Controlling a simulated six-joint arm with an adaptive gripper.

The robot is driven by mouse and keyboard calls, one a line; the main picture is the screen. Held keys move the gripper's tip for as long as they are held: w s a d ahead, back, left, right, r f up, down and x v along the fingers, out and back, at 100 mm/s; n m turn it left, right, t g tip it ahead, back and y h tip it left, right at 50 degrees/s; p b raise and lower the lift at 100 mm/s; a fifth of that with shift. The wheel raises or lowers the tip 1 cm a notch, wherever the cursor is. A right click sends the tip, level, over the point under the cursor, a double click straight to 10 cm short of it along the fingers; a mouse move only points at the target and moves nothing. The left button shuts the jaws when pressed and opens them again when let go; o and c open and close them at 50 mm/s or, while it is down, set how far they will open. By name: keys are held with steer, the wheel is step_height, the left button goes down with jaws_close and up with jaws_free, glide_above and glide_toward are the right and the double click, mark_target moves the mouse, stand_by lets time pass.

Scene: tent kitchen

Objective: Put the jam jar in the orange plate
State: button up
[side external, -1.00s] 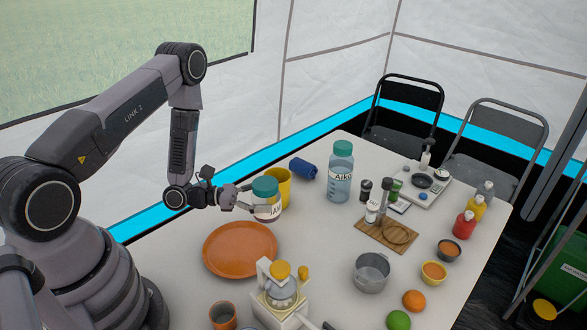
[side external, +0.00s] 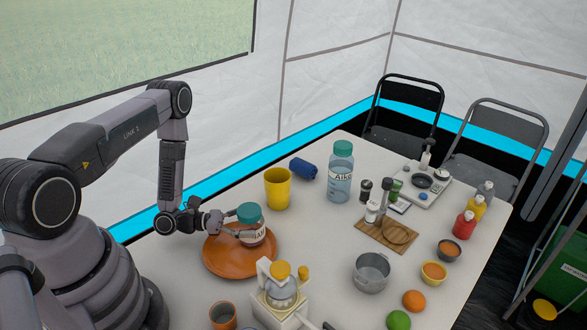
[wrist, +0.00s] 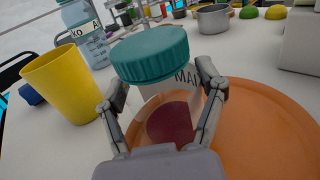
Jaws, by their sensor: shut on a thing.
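The jam jar (side external: 251,228) has a teal lid, a white label and dark red jam, and it is upright. My gripper (side external: 238,233) is shut on it, with one finger on each side of the body in the wrist view (wrist: 165,118). The orange plate (side external: 224,262) lies flat on the table. The jar is over the right, far part of the plate. The wrist view shows the plate's rim (wrist: 285,135) under and to the right of the jar. I cannot tell whether the jar's base touches the plate.
A yellow cup (side external: 278,190) stands just behind the plate, left of the jar in the wrist view (wrist: 62,85). A blue roll (side external: 302,169) and a water bottle (side external: 341,172) are farther back. A cream juicer-like appliance (side external: 280,300) stands at the plate's front right.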

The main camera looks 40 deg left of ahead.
steer(key=shift+f, duration=0.15)
steer(key=o, duration=1.2)
